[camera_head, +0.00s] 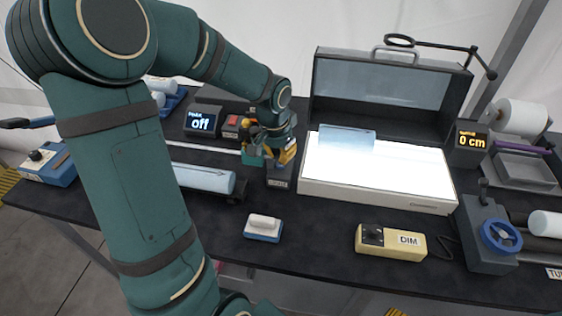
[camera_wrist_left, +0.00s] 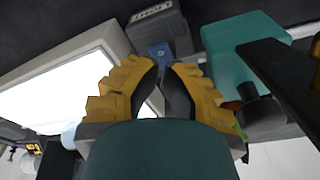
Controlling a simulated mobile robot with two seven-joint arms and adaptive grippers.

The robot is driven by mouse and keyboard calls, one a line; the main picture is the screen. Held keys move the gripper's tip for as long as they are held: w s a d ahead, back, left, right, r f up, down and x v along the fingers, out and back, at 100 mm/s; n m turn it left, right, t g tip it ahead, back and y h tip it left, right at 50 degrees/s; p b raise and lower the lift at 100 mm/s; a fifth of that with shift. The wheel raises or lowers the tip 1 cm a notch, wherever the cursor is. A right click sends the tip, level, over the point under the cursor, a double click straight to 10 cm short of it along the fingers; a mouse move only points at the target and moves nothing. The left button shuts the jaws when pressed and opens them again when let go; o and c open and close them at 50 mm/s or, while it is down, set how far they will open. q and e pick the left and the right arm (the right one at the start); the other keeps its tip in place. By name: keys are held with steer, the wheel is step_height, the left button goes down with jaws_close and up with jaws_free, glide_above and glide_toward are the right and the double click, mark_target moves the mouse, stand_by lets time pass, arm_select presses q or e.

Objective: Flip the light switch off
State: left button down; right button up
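The light switch is a dark grey box with a label, seen in the head view (camera_head: 281,183) just left of the glowing light panel. In the left wrist view the switch box (camera_wrist_left: 158,22) shows upside down with a blue part facing my fingers. The light panel (camera_head: 375,178) is lit bright white. My left gripper (camera_head: 284,157) is over the far part of the switch box and hides it. In the left wrist view its yellow fingers (camera_wrist_left: 163,68) are drawn together with nothing seen between them. I cannot tell whether they touch the switch. My right gripper is not in view.
A teal block (camera_wrist_left: 235,52) stands close beside the switch. A display reading "off" (camera_head: 203,121) is at the back left.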

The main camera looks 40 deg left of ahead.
mark_target(280, 166)
arm_select(q)
steer(key=shift+f, duration=0.3)
stand_by(0.7)
step_height(280, 166, up, 7)
steer(key=p, duration=0.5)
stand_by(0.4)
stand_by(0.4)
